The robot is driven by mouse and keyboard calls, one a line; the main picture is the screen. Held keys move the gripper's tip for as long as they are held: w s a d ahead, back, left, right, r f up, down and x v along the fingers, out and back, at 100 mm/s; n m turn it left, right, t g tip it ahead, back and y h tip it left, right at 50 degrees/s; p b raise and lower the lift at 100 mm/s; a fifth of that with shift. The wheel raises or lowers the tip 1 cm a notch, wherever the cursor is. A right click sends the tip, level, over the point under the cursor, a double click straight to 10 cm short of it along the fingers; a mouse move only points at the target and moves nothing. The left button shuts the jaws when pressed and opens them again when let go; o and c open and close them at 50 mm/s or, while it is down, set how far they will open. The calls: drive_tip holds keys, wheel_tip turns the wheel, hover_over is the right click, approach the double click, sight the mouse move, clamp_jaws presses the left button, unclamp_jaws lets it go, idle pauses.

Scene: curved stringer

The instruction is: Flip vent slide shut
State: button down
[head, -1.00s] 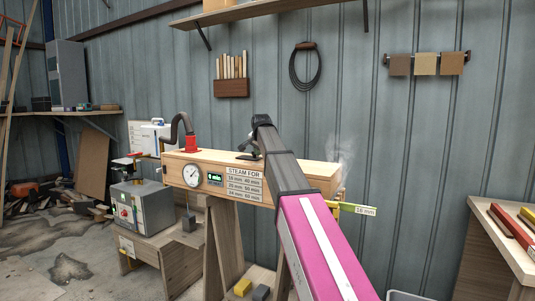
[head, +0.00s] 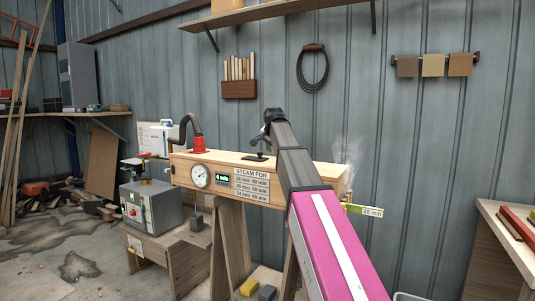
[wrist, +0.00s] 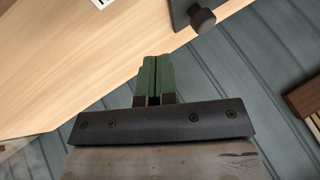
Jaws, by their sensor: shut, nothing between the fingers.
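The long wooden steam box (head: 300,170) rests on trestles against the back wall. On its top is a small black vent plate with a knob (head: 258,157); I take this for the vent slide. In the wrist view the black knob and part of its plate (wrist: 203,19) show at the top edge, to the right of my fingers. My gripper (wrist: 151,66) has green fingertips pressed together with nothing between them. It is above the box top, apart from the knob. In the head view my arm's end partly hides the gripper, just above the vent.
A red fitting with a dark hose (head: 199,144) stands on the box's left end. A gauge (head: 200,176) and a display (head: 222,178) are on its front. Steam (head: 354,153) rises at the right end, by a tagged strip (head: 363,210). A shelf (head: 270,17) hangs above.

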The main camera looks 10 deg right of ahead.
drive_tip(key=shift+v, duration=3)
drive_tip(key=shift+s, duration=0.1)
